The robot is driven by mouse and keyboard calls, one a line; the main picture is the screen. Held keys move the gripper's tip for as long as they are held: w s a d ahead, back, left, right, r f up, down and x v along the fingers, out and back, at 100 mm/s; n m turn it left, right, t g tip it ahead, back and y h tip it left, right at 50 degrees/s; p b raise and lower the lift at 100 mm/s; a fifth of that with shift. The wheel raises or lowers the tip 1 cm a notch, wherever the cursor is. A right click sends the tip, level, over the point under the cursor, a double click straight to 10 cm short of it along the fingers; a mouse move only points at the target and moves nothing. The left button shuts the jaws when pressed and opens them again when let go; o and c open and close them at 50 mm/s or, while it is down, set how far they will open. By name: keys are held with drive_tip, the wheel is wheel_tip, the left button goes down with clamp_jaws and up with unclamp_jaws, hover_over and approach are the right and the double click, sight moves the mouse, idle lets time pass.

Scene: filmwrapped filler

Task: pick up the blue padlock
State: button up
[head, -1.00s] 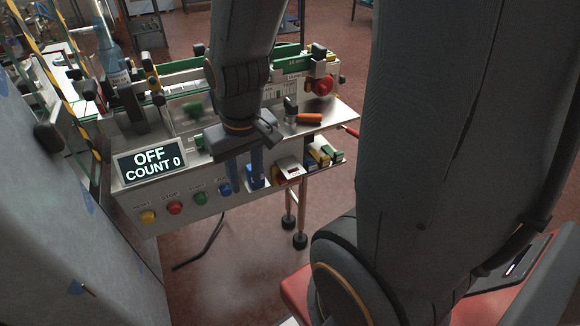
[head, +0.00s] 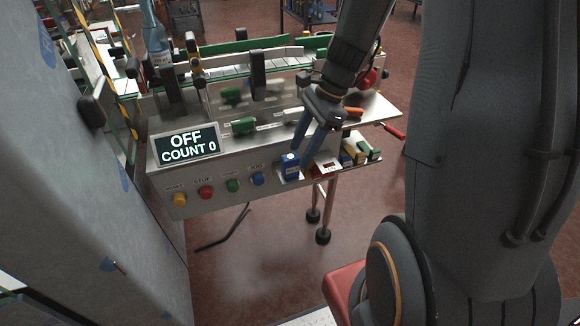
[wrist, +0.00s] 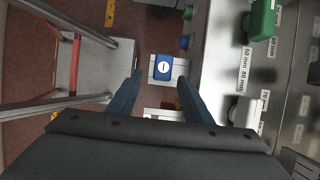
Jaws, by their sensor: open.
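The blue padlock (head: 291,166) is a small blue block on a small pale ledge at the front of the machine's panel, right of the blue button. In the wrist view the padlock (wrist: 162,68) shows from above, with a white mark on its face. My gripper (head: 304,156) is open, its two blue fingers pointing down just above and to the right of the padlock in the head view. In the wrist view my gripper (wrist: 160,82) has its fingertips spread on either side of the padlock's line, and the padlock appears beyond them, not held. Its shackle cannot be made out.
The panel holds a row of coloured buttons (head: 206,192) and an OFF/COUNT 0 display (head: 188,146). Right of the padlock is a red-and-white device (head: 326,168), then several small coloured blocks (head: 358,152). An orange-handled tool (head: 353,112) lies above. Open floor lies below.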

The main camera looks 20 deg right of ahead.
sight(294, 156)
drive_tip(key=x, duration=0.2)
drive_tip(key=a+p+x, duration=0.1)
drive_tip(key=x, duration=0.2)
drive_tip(key=shift+w+d+r, duration=0.1)
drive_tip(key=shift+r, duration=0.1)
drive_tip(key=shift+f, duration=0.4)
clamp_jaws()
wheel_tip(294, 156, up, 9)
drive_tip(key=shift+r+b, duration=0.2)
drive_tip(key=shift+b, duration=0.15)
drive_tip(key=d+p, duration=0.3)
drive_tip(key=d, duration=0.8)
drive_tip(key=shift+r, duration=0.35)
drive_tip(key=shift+d, duration=0.1)
